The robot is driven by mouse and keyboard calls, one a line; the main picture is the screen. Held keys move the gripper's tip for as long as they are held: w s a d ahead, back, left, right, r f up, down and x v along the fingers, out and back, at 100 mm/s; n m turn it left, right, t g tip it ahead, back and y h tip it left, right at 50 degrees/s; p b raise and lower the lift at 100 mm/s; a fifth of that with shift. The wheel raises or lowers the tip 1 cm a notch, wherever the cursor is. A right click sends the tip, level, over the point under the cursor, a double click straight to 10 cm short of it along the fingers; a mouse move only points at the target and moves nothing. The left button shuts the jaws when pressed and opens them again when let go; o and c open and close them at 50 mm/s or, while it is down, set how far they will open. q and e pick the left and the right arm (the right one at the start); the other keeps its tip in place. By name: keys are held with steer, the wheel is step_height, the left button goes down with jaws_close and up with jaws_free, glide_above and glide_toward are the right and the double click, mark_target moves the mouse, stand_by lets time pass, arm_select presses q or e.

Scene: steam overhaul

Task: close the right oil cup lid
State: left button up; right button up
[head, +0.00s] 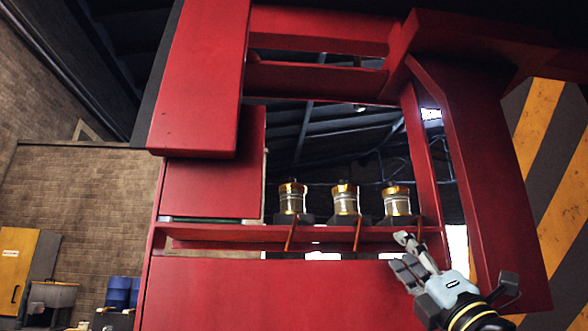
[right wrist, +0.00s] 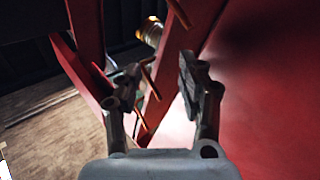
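Three oil cups with glass bodies and brass tops stand in a row on a red ledge: the left one (head: 292,201), the middle one (head: 345,201) and the right one (head: 397,203). The right cup's brass lid (head: 395,189) is small here, and I cannot tell whether it is open or shut. My right gripper (head: 404,253) is below and just right of the right cup, apart from it. In the right wrist view its fingers (right wrist: 155,80) are spread and empty. One brass-topped cup (right wrist: 150,32) shows beyond them. My left gripper is out of view.
Copper-coloured rods (head: 357,233) hang in front of the ledge (head: 230,233). A red upright (head: 480,180) stands right of the cups, and a red panel (head: 270,290) lies below. One rod (right wrist: 149,80) shows between my fingers in the wrist view.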

steer(key=shift+w+d+f+m+h, duration=0.15)
steer(key=shift+d+f+m+h, duration=0.15)
steer(key=shift+f+m+h, duration=0.4)
steer(key=shift+w+d+f+m+h, duration=0.15)
steer(key=shift+d+f+m+h, duration=0.15)
steer(key=shift+f+m+h, duration=0.35)
steer(key=shift+f, duration=0.1)
